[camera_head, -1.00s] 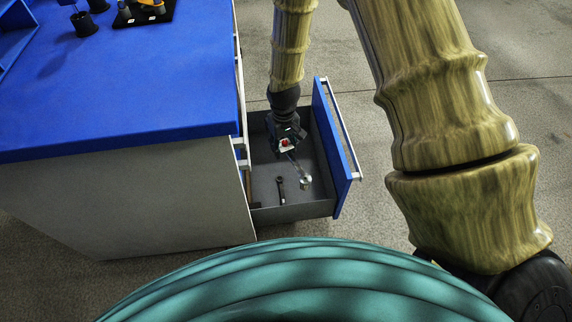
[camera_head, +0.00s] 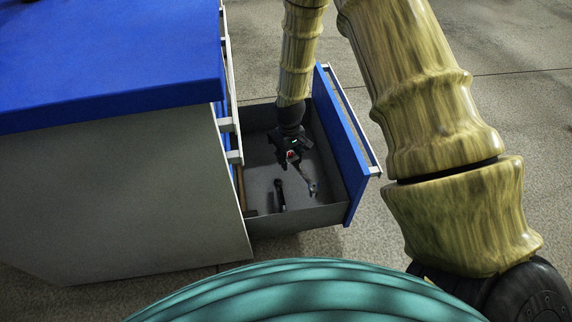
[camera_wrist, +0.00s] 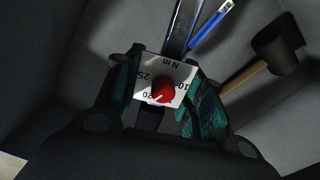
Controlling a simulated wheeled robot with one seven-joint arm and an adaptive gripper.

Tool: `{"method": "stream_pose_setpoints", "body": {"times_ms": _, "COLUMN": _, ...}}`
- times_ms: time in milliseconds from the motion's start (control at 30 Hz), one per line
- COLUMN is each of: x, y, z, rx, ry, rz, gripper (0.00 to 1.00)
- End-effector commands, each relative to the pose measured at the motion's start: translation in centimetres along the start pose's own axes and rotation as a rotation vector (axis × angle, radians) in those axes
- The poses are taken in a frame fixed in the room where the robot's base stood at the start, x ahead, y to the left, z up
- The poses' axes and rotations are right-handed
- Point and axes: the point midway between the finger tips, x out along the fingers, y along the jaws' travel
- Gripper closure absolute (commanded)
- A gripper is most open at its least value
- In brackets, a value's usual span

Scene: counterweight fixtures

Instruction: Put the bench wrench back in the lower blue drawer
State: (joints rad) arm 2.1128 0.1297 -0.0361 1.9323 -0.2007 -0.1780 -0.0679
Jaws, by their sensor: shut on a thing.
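My gripper (camera_head: 293,158) is shut on the bench wrench, with its jaws inside the open lower blue drawer's outline. The wrench (camera_head: 306,180) has a thin metal shaft slanting down to the right in the head view. In the wrist view the white dial plate (camera_wrist: 165,80) with a red knob and "N m" scale sits between the fingers, and the grey shaft (camera_wrist: 184,28) runs away from me. The drawer (camera_head: 295,216) is pulled out, its blue front (camera_head: 345,140) to the right. I cannot tell whether the wrench touches the drawer floor.
A mallet with a dark head (camera_wrist: 277,50) and wooden handle lies in the drawer. A blue slim tool (camera_wrist: 211,26) shows beside the wrench shaft. A dark tool (camera_head: 279,195) lies on the drawer floor. The blue-topped bench (camera_head: 110,60) stands left; grey floor is right.

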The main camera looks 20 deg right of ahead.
Motion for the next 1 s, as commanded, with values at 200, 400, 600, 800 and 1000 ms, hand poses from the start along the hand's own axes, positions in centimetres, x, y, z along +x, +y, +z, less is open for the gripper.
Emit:
{"method": "stream_pose_setpoints", "body": {"times_ms": 200, "x": 2.9, "y": 0.5, "z": -0.3, "rx": -0.013, "ry": 0.0, "rz": 0.002, "gripper": 1.0}}
{"method": "stream_pose_setpoints", "body": {"times_ms": 400, "x": 3.4, "y": 0.3, "z": -0.5, "rx": -0.021, "ry": -0.001, "rz": 0.003, "gripper": 1.0}}
{"method": "stream_pose_setpoints", "body": {"times_ms": 600, "x": 4.2, "y": 0.1, "z": -0.7, "rx": -0.025, "ry": -0.001, "rz": 0.003, "gripper": 1.0}}
{"method": "stream_pose_setpoints", "body": {"times_ms": 800, "x": 5.6, "y": 0.1, "z": -0.6, "rx": -0.025, "ry": -0.001, "rz": 0.003, "gripper": 1.0}}
{"method": "stream_pose_setpoints", "body": {"times_ms": 1000, "x": 7.2, "y": 0.2, "z": -0.6, "rx": -0.023, "ry": 0.0, "rz": 0.003, "gripper": 1.0}}
